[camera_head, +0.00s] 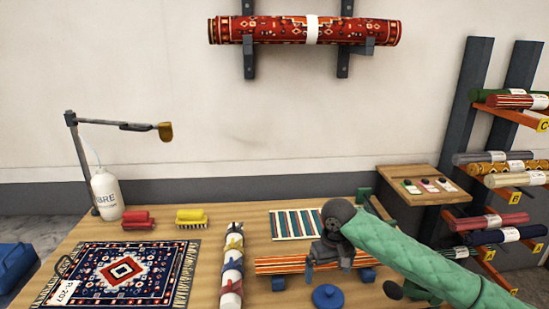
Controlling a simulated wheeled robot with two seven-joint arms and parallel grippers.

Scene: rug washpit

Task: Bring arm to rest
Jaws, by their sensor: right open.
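My right arm, in a quilted green sleeve, comes in from the lower right. Its dark gripper (328,264) is open and points down over a striped rolled rug (278,265). The roll is orange, white and dark, and lies across blue supports (367,275) on the wooden table (180,222). The gripper hides part of the roll, and I cannot tell whether the fingers touch it. My left gripper is not in view.
A rug rack (475,80) stands right.

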